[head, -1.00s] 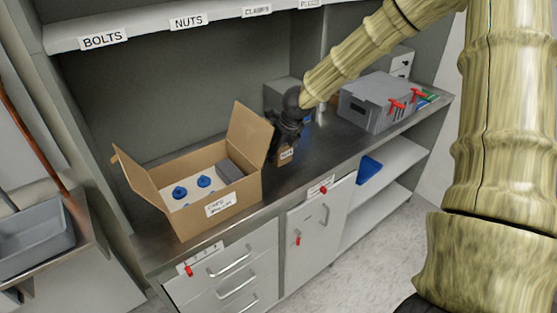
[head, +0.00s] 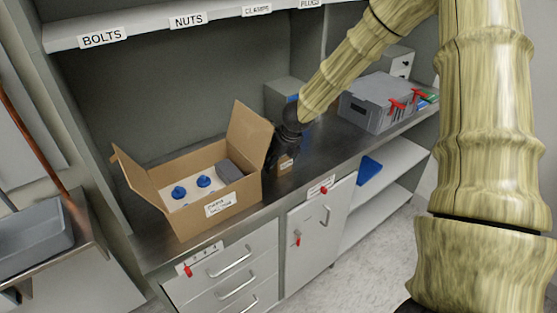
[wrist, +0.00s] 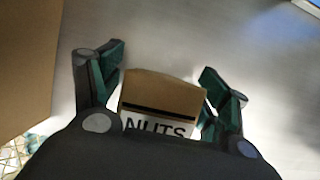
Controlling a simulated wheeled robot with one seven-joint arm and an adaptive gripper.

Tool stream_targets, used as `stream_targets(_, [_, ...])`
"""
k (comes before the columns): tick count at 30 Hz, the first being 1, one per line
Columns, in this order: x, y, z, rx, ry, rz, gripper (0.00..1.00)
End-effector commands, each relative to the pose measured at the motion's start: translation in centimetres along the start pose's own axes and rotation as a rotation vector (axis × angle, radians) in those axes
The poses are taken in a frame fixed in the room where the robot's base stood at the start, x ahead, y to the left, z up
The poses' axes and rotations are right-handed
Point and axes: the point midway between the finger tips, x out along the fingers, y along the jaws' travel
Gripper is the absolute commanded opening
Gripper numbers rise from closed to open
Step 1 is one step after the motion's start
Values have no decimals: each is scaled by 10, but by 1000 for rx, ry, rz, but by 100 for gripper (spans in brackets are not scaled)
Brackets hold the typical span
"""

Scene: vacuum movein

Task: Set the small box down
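The small box (wrist: 164,92) is brown cardboard with a dark band and a white label reading NUTS in the wrist view. In the head view the small box (head: 285,164) is low over the grey counter (head: 325,152), right of the large open carton; whether its underside touches the counter is unclear. My gripper (wrist: 163,70) has one finger on each side of the small box, close against its sides, and seems shut on it. In the head view my gripper (head: 283,150) is dark and hides the upper part of the box.
The large open carton (head: 225,207) stands close on the left, holding blue-knobbed parts and a grey block. A grey case (head: 367,108) with red handles stands at the right. A grey and blue bin (head: 285,93) stands behind my gripper. Bare counter lies between the small box and the case.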

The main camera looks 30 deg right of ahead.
Motion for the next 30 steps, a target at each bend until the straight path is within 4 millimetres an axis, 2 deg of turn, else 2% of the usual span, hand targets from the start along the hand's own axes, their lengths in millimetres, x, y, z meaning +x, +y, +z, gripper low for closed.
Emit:
stream_targets(8, [0, 0, 0, 0, 0, 0, 79])
stream_targets(14, [-8, 0, 1, 0, -1, -1, 79])
stream_targets(30, [-72, 0, 1, 2, -3, 0, 79])
